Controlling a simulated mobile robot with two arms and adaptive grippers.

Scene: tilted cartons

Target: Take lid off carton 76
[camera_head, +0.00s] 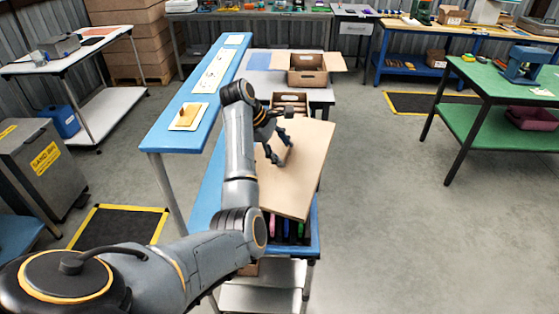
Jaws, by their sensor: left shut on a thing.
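A flat tan lid (303,180) lies tilted over a container on the blue-edged bench in the middle of the head view. My left gripper (278,157) is at the lid's left part and is shut on it; the exact contact of the fingertips is hard to see. Below the lid's near edge, dark slots with pink, green and dark contents (285,228) show. The rest of what is under the lid is hidden. I cannot read any carton number. My right gripper is not in view.
Beyond the lid stands a small brown carton (290,104), with an open-flapped carton (308,76) farther back. A narrow blue shelf (160,135) with a yellow-topped pad (188,116) runs along the left. A green table (500,78) stands right; the floor between is clear.

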